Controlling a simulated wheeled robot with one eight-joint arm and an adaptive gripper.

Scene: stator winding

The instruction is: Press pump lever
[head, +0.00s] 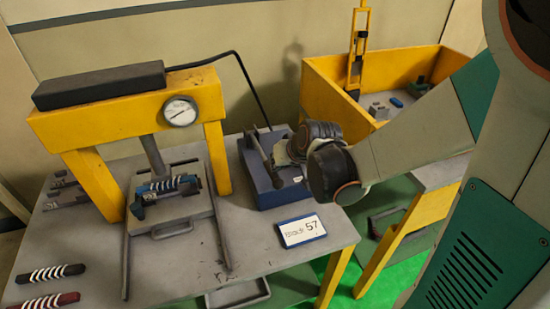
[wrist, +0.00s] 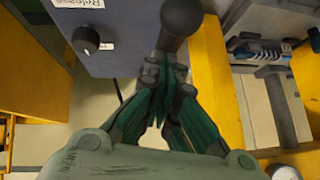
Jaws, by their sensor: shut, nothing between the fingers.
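The blue-grey pump box (head: 272,180) stands on the table right of the yellow press. Its dark lever (head: 262,158) rises above the box. In the wrist view the lever's dark rounded end (wrist: 181,16) is just beyond my fingertips. My gripper (head: 281,153) is beside the lever at the box, on its right. In the wrist view my gripper (wrist: 167,68) is shut and empty, with its green fingers together. I cannot tell whether the fingers touch the lever. The pump's black release knob (wrist: 86,39) and label show on the box.
The yellow press (head: 120,118) with a gauge (head: 180,111) holds a wound blue part (head: 166,186) on its plate. A sign marked 57 (head: 301,231) lies at the table's front edge. A yellow bin (head: 330,105) stands behind right. Several wound parts lie at left.

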